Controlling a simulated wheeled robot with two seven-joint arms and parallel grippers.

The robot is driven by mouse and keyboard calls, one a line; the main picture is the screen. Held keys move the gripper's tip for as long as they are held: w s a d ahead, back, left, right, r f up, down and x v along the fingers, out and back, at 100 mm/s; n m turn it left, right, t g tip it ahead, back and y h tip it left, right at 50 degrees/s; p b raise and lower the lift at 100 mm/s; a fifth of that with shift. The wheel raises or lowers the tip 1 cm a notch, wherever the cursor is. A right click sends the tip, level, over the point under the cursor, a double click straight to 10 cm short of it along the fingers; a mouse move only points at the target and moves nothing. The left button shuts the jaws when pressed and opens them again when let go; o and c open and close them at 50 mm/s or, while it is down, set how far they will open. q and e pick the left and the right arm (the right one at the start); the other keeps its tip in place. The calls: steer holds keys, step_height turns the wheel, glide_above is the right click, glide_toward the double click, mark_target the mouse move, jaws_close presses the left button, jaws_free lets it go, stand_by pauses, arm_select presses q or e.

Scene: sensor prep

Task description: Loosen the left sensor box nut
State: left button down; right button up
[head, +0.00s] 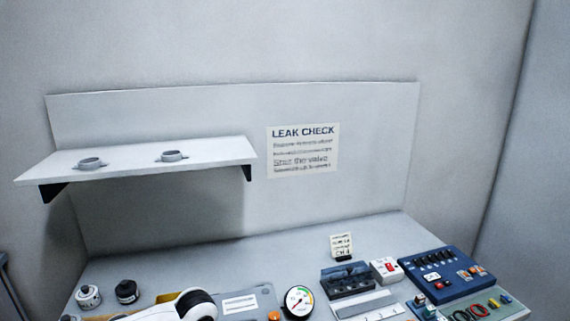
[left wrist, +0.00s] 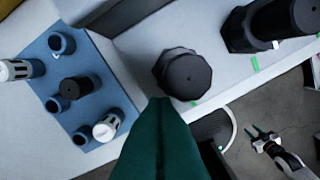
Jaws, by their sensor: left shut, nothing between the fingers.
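My left gripper (left wrist: 160,101) is shut and empty; its dark green fingers point up from the bottom of the left wrist view. Just beyond the fingertips is a black faceted nut with a round top (left wrist: 184,75); I cannot tell whether they touch it. A second black fitting (left wrist: 262,25) with a longer round body lies to its upper right. I cannot tell which one is the left sensor box nut. My right gripper (left wrist: 263,136) shows small at the lower right, its fingers apart and nothing seen between them. Neither gripper's fingers show in the head view.
A blue tray (left wrist: 117,88) with sockets, white cylinders and a black cap lies left in the wrist view. In the head view, the bench carries a dial gauge (head: 298,302) and a blue switch panel (head: 462,285). A white shelf (head: 125,167) holds two grey rings.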

arm_select(q)
steer(key=shift+w+d+r+p, duration=0.1)
steer(key=shift+w+d+p, duration=0.1)
steer(key=shift+p, duration=0.15)
stand_by(0.8)
steer(key=shift+s+d+r+p, duration=0.15)
steer(key=shift+d+p, duration=0.4)
steer(key=shift+p, duration=1.85)
steer(key=shift+d+p, duration=0.5)
steer(key=shift+p, duration=1.2)
steer(key=shift+s+p, duration=0.1)
steer(key=shift+p, duration=0.65)
steer(key=shift+s+d, duration=0.1)
steer(key=shift+s, duration=0.1)
steer(key=r+p, duration=0.2)
steer(key=p, duration=0.1)
steer(key=r+p, duration=0.3)
steer(key=p, duration=0.1)
steer(key=shift+s+r, duration=0.2)
steer(key=shift+r, duration=0.05)
